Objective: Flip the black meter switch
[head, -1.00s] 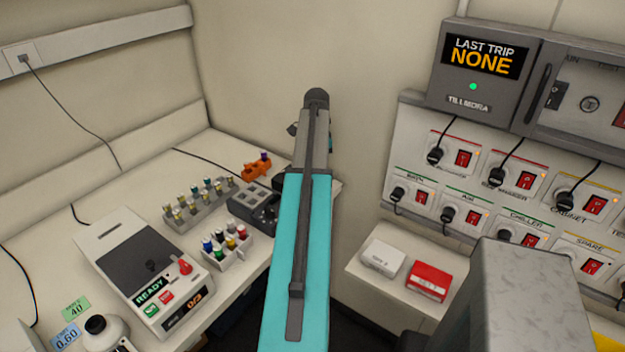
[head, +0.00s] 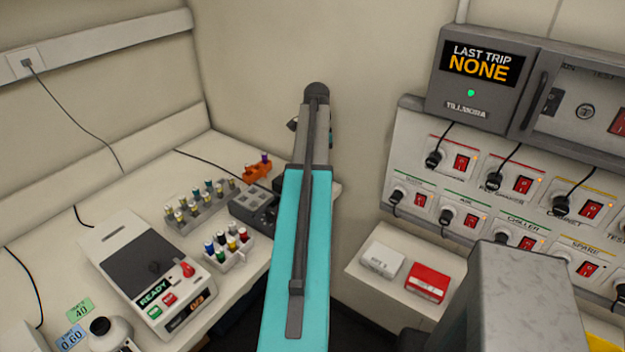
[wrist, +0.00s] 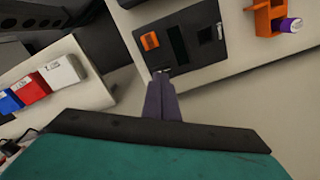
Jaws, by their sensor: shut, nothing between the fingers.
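The dark meter (head: 246,208) stands on the left bench in the head view, partly hidden behind my arm. In the wrist view the meter (wrist: 186,58) lies at the top centre, with dark slots and an orange piece (wrist: 150,41) on it. A small pale-and-dark detail (wrist: 220,31) shows at its right edge; I cannot tell whether it is the switch. My gripper (wrist: 161,78) is shut and empty, its tips overlapping the meter's near edge in the picture. Whether they touch it is unclear.
An orange holder (wrist: 264,18) with a purple-and-white tube stands beside the meter. A vial rack (head: 200,208), coloured-cap vials (head: 228,245) and a white READY device (head: 128,235) stand to its left. White and red boxes (head: 426,283) sit on a right shelf below the switch panel.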

